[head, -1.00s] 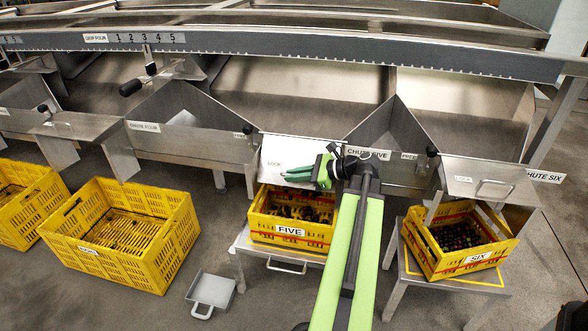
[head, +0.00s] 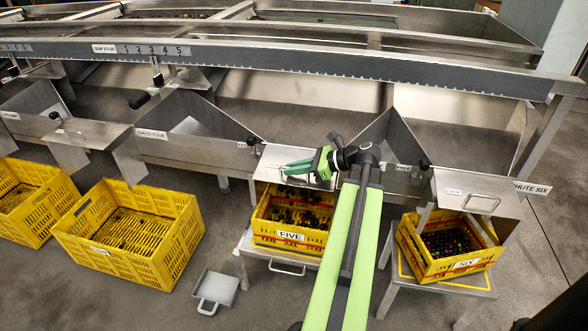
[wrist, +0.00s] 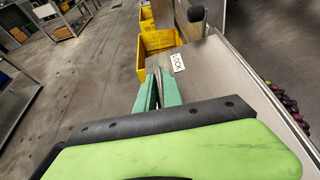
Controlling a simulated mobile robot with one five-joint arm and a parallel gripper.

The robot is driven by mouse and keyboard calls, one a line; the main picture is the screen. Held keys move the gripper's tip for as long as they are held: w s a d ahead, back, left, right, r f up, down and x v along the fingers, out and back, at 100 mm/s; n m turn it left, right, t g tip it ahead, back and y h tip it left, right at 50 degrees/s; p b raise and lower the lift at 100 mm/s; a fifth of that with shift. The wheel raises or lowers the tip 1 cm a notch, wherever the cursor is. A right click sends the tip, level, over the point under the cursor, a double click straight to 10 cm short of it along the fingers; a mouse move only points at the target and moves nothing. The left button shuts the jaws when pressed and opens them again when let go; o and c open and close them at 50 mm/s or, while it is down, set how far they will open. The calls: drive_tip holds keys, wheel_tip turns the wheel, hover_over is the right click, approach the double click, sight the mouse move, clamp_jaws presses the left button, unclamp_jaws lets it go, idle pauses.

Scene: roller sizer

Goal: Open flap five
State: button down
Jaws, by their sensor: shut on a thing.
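Flap five (head: 276,158) is a grey metal plate at chute five, above the yellow crate marked FIVE (head: 290,237). It slopes outward from the chute front, its lower edge over the crate's back. My gripper (head: 298,168) is at its front face with green fingers, shut on what seems to be its handle, mostly hidden by the fingers. In the wrist view the fingers (wrist: 157,92) are close together against the flap, beside its LOCK label (wrist: 178,62). Dark fruit (wrist: 286,101) shows past the flap's right edge.
Flap six (head: 470,190) sticks out at the right above crate SIX (head: 405,236). Flap four (head: 85,137) sticks out at the left, with a large yellow crate (head: 75,237) near it. A grey scoop (head: 216,288) lies on the floor beside the crate stand.

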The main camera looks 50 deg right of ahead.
drive_tip(key=shift+s+d+r, duration=0.1)
drive_tip(key=shift+r, duration=0.05)
idle(0.3)
drive_tip(key=c, duration=1.8)
unclamp_jaws()
drive_tip(key=shift+o, duration=0.2)
drive_tip(key=shift+r, duration=0.1)
drive_tip(key=p+v, duration=0.7)
drive_tip(key=v, duration=1)
drive_tip(key=shift+s, duration=0.15)
drive_tip(key=shift+d, duration=0.1)
